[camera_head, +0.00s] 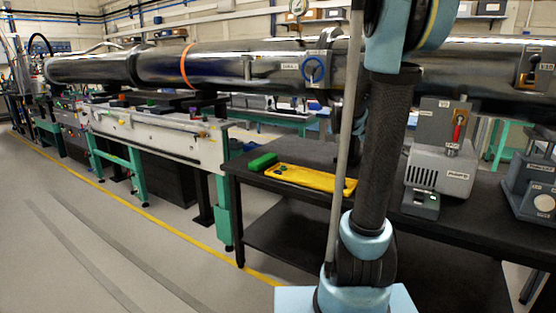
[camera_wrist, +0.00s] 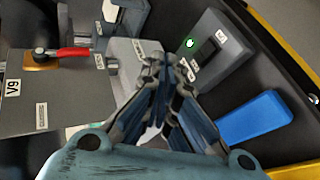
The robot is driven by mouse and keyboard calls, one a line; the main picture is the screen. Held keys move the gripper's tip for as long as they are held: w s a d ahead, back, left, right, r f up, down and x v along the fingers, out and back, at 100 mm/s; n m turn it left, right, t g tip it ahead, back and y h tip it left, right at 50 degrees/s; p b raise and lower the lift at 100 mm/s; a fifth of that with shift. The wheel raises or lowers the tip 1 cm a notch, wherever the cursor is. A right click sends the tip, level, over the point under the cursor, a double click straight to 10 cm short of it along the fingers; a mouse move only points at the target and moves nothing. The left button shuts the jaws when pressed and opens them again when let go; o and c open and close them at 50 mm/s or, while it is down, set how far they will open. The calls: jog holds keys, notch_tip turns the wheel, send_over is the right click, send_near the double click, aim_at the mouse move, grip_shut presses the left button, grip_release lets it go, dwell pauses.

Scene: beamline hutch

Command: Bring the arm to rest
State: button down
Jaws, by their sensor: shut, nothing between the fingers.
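My arm rises in front of the bench in the head view, with its upper part cut off by the top edge. My gripper shows in the wrist view (camera_wrist: 167,72), with its fingers shut together and nothing between them. It is above the black bench top (camera_head: 290,150), between a grey instrument with a red-handled valve (camera_wrist: 70,53) and a small grey box with a green button (camera_wrist: 207,55). I cannot tell its height above them. The gripper is not seen in the head view.
A blue block (camera_wrist: 253,117) lies right of the fingers in the wrist view. A long steel pipe (camera_head: 220,65) runs behind. The floor at left is clear.

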jog(key=s+a+f+n+t+y, duration=0.1)
jog(key=s+a+f+t+y, duration=0.1)
jog(key=s+a+f+y, duration=0.3)
jog(key=s+a+f+n+t+y, duration=0.1)
jog(key=s+a+f+y, duration=0.5)
jog(key=s+a+f, duration=0.7)
jog(key=s+a+t, duration=0.1)
jog(key=a, duration=0.5)
jog(key=shift+y, duration=0.3)
jog(key=shift+w+f, duration=0.1)
jog(key=shift+w+f, duration=0.15)
jog(key=shift+w, duration=0.25)
